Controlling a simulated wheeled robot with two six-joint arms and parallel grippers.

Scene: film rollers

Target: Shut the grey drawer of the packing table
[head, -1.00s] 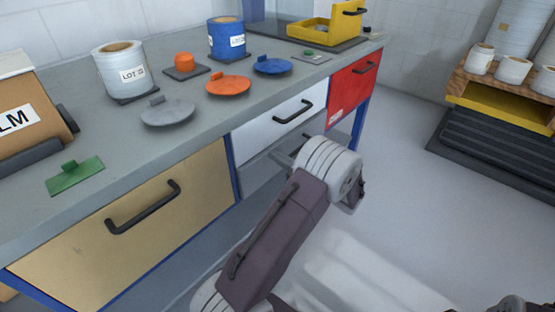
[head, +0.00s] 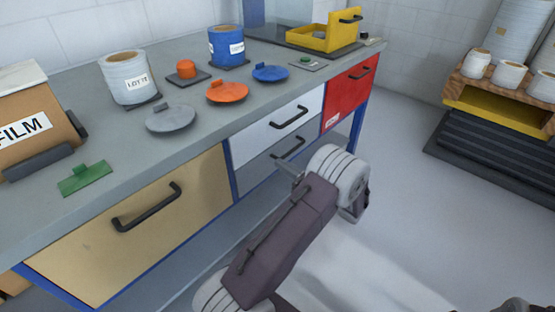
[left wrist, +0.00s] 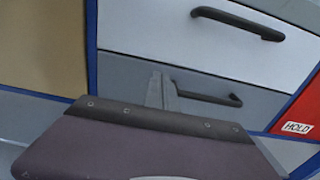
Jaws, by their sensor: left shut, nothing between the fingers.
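The grey drawer (head: 262,168) is below the white drawer (head: 262,140) in the packing table (head: 240,95). Its front looks about flush with the white drawer's front, with no clear gap. Its dark handle (head: 289,149) shows above my left wrist. In the left wrist view the grey front (left wrist: 125,72) fills the middle, and the handle (left wrist: 210,97) is right of the fingers. My left gripper (head: 287,168) is shut and empty, its tips (left wrist: 160,88) close to or touching the grey front, left of the handle. Contact is unclear.
A tan drawer (head: 130,240) is at left and a red drawer (head: 347,93) at right. Rolls, coloured lids and a yellow open box (head: 325,42) stand on the tabletop. A dark platform (head: 490,150) is at right; the floor between is free.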

